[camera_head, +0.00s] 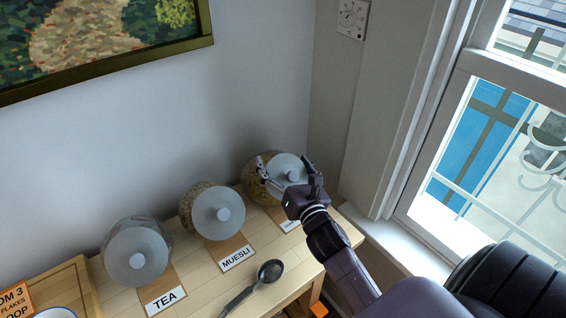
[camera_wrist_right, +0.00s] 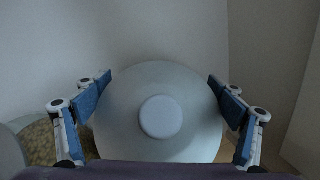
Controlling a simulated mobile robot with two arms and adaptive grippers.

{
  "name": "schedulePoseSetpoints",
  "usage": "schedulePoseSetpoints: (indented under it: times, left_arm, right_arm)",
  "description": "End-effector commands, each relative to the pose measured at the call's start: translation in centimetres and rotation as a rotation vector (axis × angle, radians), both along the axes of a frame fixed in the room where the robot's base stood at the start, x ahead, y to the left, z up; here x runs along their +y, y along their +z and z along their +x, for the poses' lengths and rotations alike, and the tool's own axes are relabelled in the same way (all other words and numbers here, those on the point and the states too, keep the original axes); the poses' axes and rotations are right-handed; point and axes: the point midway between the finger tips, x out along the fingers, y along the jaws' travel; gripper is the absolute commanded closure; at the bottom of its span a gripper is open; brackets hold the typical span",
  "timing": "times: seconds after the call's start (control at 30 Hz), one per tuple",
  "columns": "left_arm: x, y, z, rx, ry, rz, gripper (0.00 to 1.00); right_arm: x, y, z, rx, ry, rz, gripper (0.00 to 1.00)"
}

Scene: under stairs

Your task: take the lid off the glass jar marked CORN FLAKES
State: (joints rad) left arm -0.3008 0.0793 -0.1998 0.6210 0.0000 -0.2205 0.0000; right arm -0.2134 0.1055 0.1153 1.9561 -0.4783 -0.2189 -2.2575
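The rightmost glass jar (camera_head: 251,180) has yellowish contents and a pale round lid (camera_head: 283,160). Its label card (camera_head: 289,226) is mostly hidden by my right arm, so I cannot read it; the other two jars are marked TEA and MUESLI. My right gripper (camera_head: 283,166) is open over this lid, one finger towards each side. In the right wrist view the lid (camera_wrist_right: 160,82) and its round knob (camera_wrist_right: 161,117) sit centred between the spread fingers (camera_wrist_right: 160,79). The fingers do not close on the knob. The lid appears seated on the jar. My left gripper is out of view.
The MUESLI jar (camera_head: 195,199) stands close on the left, the TEA jar (camera_head: 113,235) beyond it. A dark ladle (camera_head: 268,273) lies on the wooden top's front. A tray (camera_head: 82,283) with an orange card (camera_head: 12,301) is far left. Wall and window bound the right.

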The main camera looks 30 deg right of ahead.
Motion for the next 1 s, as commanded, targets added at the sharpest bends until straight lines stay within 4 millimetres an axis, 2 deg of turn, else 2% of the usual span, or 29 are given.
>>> schedulePoseSetpoints:
  times: [0.07,0.1,0.5,1.0]
  left_arm:
    - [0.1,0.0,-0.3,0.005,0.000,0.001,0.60]
    - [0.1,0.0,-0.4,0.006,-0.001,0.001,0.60]
    - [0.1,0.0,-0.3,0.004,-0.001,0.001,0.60]
    - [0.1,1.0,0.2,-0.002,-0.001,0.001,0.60]
  right_arm:
    - [0.0,-0.1,0.0,0.003,0.000,0.002,0.36]
    - [0.0,-0.1,0.0,0.003,0.000,0.002,0.15]
    - [0.1,-0.3,0.0,0.006,0.001,0.002,0.57]
    - [0.0,0.6,-1.0,0.007,0.000,0.001,0.58]
